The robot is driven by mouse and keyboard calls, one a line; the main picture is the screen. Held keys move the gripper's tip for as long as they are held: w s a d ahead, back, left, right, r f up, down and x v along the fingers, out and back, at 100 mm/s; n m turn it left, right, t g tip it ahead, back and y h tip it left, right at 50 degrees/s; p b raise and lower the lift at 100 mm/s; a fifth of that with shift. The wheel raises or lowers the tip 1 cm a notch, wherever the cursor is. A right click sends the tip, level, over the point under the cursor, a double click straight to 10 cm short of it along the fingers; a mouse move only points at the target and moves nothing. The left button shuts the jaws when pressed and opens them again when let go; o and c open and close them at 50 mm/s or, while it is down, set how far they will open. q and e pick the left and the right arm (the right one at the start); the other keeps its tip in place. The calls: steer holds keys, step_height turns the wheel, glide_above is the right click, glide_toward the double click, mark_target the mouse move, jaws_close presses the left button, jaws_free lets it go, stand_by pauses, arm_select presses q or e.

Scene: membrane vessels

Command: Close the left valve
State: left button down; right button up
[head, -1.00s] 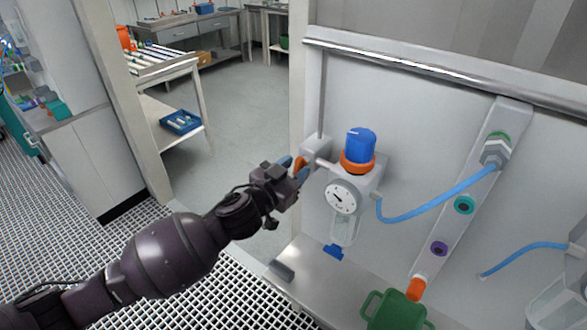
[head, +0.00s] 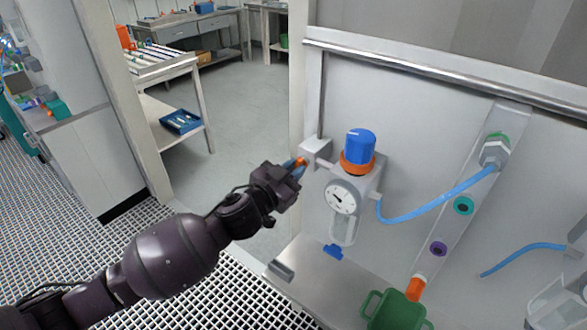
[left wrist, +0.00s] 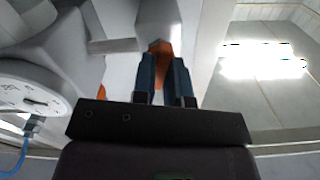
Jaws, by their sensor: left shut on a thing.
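The left valve shows as a small orange handle (head: 302,161) on the left side of a grey block fixed to the panel. My left gripper (head: 297,167) is at this handle, its blue-tipped fingers closed around it. In the left wrist view the two fingers (left wrist: 167,78) are shut on the orange handle (left wrist: 160,48), most of which they hide. Right of the handle stands a regulator with a blue knob (head: 361,146), an orange ring and a round white gauge (head: 341,196). The gauge also shows in the left wrist view (left wrist: 32,98). My right gripper is not in view.
A blue hose (head: 435,207) runs from the regulator to a slanted grey manifold (head: 485,170) with teal and purple ports. A green container (head: 397,312) stands below.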

arm_select(q)
steer(key=shift+m+p, duration=0.95)
steer(key=shift+m, duration=6.55)
steer(key=c, duration=1.1)
jaws_free()
steer(key=shift+c, duration=0.2)
steer(key=b+v, duration=0.1)
steer(key=v, duration=1)
